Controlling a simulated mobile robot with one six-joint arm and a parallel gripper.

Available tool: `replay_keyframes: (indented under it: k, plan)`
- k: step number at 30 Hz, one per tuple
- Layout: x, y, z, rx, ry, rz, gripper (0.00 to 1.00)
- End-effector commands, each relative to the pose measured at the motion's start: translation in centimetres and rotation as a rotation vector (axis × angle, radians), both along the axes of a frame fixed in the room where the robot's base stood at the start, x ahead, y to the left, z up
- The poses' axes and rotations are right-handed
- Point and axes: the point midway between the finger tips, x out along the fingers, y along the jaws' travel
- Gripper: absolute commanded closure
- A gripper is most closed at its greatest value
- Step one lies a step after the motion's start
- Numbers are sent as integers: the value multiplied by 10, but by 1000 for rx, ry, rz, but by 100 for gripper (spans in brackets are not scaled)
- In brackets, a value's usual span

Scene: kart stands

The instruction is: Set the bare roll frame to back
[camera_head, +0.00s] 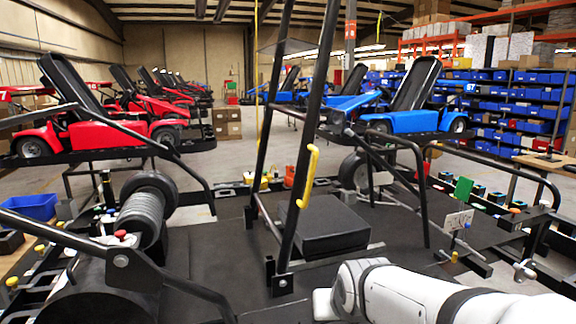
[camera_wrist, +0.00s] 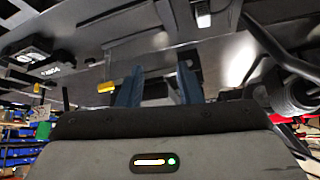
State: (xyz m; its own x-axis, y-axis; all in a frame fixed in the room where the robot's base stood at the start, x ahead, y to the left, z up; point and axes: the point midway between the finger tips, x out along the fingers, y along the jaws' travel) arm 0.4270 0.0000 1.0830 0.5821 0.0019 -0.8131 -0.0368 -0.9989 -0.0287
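A tall black tube frame (camera_head: 312,130) stands in the middle of the head view and carries no kart. It leans, with its top to the right. It looks like the bare roll frame, though I cannot be sure. A yellow grip (camera_head: 308,176) is fixed to its near post. Its top is cut off by the picture edge. My gripper (camera_wrist: 158,72) shows in the wrist view with its two fingers apart and nothing visibly held between them. The gripper is out of the head view, where only my white arm shows at the lower right.
A red kart (camera_head: 95,134) rests on a stand at left and a blue kart (camera_head: 410,120) at right. A black box (camera_head: 322,225) lies behind the frame. A sign plate (camera_head: 458,221) stands at right.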

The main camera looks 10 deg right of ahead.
Motion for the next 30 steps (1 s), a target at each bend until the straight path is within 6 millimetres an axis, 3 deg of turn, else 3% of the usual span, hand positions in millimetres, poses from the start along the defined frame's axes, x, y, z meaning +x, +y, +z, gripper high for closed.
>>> replay_keyframes:
  k: [1, 6, 10, 14, 18, 23, 30]
  plan:
    - [29, 0, 24, 9, -89, -11, 68]
    - [117, -1, 90, 48, -433, -44, 68]
    - [163, 0, 136, 83, -660, -55, 68]
    - [190, -1, 169, 109, -826, -63, 68]
    - [202, -1, 187, 126, -923, -66, 68]
    - [213, -1, 192, 131, -948, -66, 68]
    - [246, -1, 193, 130, -948, -67, 68]
